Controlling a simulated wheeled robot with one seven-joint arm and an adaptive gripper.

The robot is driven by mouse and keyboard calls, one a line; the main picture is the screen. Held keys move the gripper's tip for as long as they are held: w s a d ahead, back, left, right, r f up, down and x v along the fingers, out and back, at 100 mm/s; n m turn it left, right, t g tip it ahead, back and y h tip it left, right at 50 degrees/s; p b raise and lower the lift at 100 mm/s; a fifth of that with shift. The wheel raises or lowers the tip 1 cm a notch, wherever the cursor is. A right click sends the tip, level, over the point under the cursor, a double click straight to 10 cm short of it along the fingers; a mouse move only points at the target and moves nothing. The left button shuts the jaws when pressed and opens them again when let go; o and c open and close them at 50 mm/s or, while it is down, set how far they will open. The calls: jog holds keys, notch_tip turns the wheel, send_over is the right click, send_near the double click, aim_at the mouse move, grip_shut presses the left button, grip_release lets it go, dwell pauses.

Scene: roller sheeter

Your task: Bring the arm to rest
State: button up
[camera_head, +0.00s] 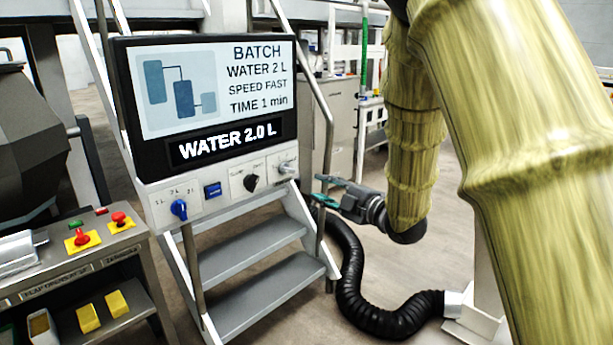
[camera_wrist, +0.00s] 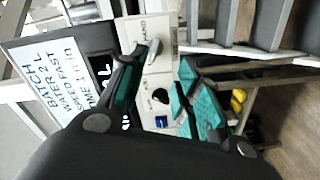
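My arm, in a yellow-green sleeve, comes down the right side of the head view. My gripper (camera_head: 323,190) is to the right of the control panel (camera_head: 222,187), apart from it. In the wrist view my gripper (camera_wrist: 160,85) is open; its two teal-padded fingers stand apart with nothing held. The panel's metal lever (camera_wrist: 153,48), black knob (camera_wrist: 160,96) and blue button (camera_wrist: 161,121) show between the fingers. The screen (camera_head: 210,85) reads BATCH, WATER 2 L, SPEED FAST, TIME 1 min; the display below reads WATER 2.0 L. A blue knob (camera_head: 179,209) sits at the panel's left.
A black hose (camera_head: 360,300) lies on the floor below my gripper. At left is a machine console with red buttons (camera_head: 120,219) and yellow blocks (camera_head: 88,318). Some floor is clear around the hose.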

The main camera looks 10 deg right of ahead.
jog(key=s+d+f+m+g+h+p, duration=0.2)
jog(key=s+f+m, duration=0.25)
jog(key=f, duration=0.55)
jog(key=s+d+f+m+g+h+p, duration=0.1)
jog(key=s+f+m+h+p, duration=0.25)
jog(key=f, duration=0.65)
jog(key=s+d+f+m+g+h+p, duration=0.15)
jog(key=s+f+m, duration=0.35)
jog(key=f, duration=0.5)
jog(key=s+f+m+g+h+p, duration=0.1)
jog(key=s+f+m+g, duration=0.1)
jog(key=s, duration=1)
jog(key=s+d+f+m+g+h+p, duration=0.1)
jog(key=s+f+m+g, duration=0.2)
jog(key=s, duration=0.9)
jog(key=s+f+m+g+h+p, duration=0.1)
jog(key=s+f+m+g+p, duration=0.1)
jog(key=s+f+g, duration=0.3)
jog(key=s+f, duration=0.3)
jog(key=s, duration=0.4)
jog(key=shift+d+m, duration=0.3)
jog(key=shift+m, duration=0.1)
